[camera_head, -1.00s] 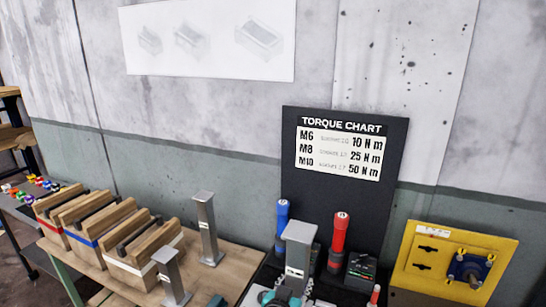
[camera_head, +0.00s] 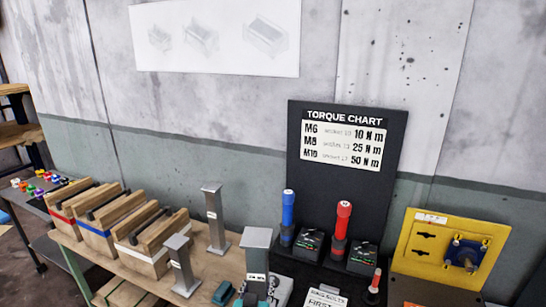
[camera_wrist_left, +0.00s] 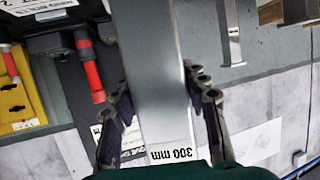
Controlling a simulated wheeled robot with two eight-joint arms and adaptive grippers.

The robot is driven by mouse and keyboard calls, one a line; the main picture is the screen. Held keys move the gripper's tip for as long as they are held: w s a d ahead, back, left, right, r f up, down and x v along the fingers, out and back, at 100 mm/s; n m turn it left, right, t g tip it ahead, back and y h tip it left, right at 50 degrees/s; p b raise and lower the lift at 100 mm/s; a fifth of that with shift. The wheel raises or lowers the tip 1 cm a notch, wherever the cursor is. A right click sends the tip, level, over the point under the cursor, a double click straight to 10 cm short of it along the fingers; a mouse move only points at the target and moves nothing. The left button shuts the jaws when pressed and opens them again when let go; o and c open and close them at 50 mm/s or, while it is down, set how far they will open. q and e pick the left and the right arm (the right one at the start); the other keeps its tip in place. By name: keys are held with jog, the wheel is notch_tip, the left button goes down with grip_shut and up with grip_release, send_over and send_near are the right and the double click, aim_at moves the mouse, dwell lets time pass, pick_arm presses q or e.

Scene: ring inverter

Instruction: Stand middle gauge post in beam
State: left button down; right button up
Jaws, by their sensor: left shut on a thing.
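A grey metal gauge post (camera_head: 257,252) with a square cap stands upright in my left gripper (camera_head: 257,290), low in the middle of the head view. In the left wrist view the post (camera_wrist_left: 155,60) reads "300 mm" and runs between the two fingers of my left gripper (camera_wrist_left: 163,90), which are shut on it. A taller grey post (camera_head: 215,222) and a shorter one (camera_head: 180,265) stand on the wooden bench to its left. I cannot make out a beam for certain. My right gripper is not in view.
Wooden blocks with red, blue and white bands (camera_head: 140,240) stand on the bench (camera_head: 208,272) at the left. A blue tool (camera_head: 287,217) and a red tool (camera_head: 341,225) stand before the torque chart board (camera_head: 350,175). A yellow panel (camera_head: 440,255) is at the right.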

pick_arm(q)
jog(key=s+a+n+y, duration=0.1)
jog(key=a+n+y, duration=0.3)
jog(key=a, duration=0.9)
jog(key=shift+s+a+f+n+g+y, duration=0.3)
jog(key=shift+s+a+y, duration=0.1)
jog(key=shift+y, duration=0.3)
jog(key=shift+w+f, duration=0.1)
